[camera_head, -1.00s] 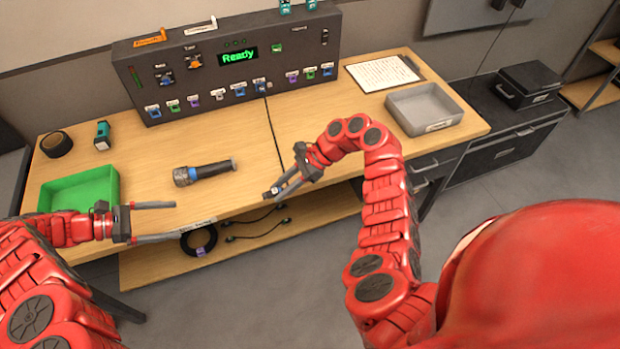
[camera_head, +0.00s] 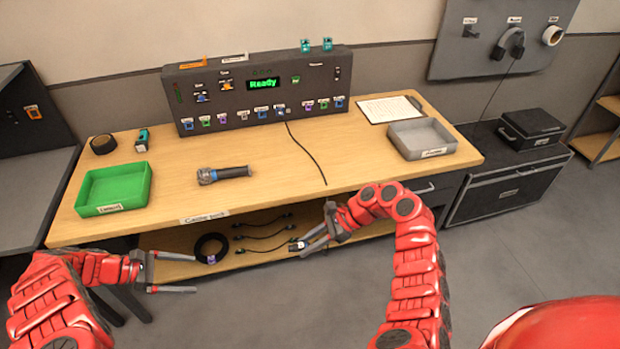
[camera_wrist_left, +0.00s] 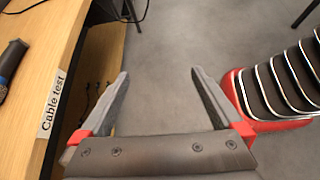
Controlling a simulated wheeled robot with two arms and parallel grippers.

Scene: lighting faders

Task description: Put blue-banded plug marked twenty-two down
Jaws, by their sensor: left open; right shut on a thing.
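My right gripper (camera_head: 303,245) is shut on a small plug (camera_head: 296,246) with a pale patch, in front of the bench's front edge. Its band colour and number are too small to read. A dark cable (camera_head: 308,153) runs from the panel across the bench top to the front edge; whether it joins the held plug is hidden. My left gripper (camera_head: 192,273) is open and empty, in front of the bench at lower left. In the left wrist view its fingers (camera_wrist_left: 160,78) stand apart over bare floor, beside the "Cable test" label (camera_wrist_left: 50,103).
The dark panel (camera_head: 230,83) with a green "Ready" display and several coloured ports stands at the back. A green tray (camera_head: 142,187), a torch (camera_head: 224,174) and a grey tray (camera_head: 447,143) lie on the bench (camera_head: 370,165). A lower shelf holds cables, including a coil (camera_head: 210,248).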

